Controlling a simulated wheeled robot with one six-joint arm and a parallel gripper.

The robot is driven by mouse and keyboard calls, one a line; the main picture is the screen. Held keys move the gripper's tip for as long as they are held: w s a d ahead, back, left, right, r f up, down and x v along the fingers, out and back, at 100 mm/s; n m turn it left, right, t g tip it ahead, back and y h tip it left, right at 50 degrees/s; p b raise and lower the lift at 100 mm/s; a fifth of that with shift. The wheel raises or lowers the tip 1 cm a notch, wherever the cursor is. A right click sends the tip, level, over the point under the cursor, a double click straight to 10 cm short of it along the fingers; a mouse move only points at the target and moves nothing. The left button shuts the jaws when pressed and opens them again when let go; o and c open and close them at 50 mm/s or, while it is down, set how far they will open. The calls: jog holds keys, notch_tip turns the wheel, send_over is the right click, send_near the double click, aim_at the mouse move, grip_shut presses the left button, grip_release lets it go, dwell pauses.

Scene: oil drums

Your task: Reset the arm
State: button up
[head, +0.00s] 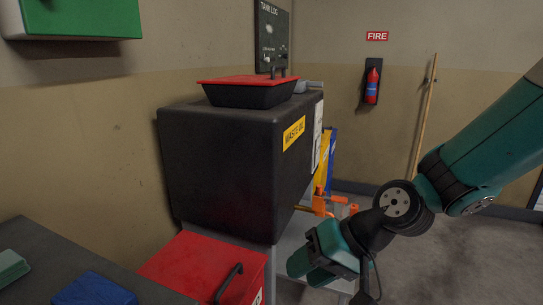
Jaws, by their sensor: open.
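My arm comes in from the right of the head view. My gripper (309,270) hangs at its end in the lower middle, with teal fingers that point down and to the left. The fingers are open and nothing shows between them. The gripper appears in front of the stand under a large black waste oil tank (215,170), to the right of a red lidded box (195,268). I cannot tell how far it is from either.
A grey worktop (60,265) with a blue item (93,290) lies lower left. A fire extinguisher (371,85) hangs at the back. Open floor (450,260) lies right.

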jog(key=s+d+r+n+g+h, duration=0.1)
jog(key=s+d+r+n+h, duration=0.2)
jog(key=s, duration=0.4)
jog(key=s+d+r+n+h, duration=0.1)
jog(key=s+d+r+n, duration=0.1)
jog(key=s+d+r, duration=0.4)
notch_tip(320, 180, up, 14)
jog(key=s+p, duration=0.1)
jog(key=p, duration=1.4)
jog(key=shift+s+r+p, duration=0.15)
jog(key=shift+p, duration=0.25)
jog(key=shift+a, duration=0.1)
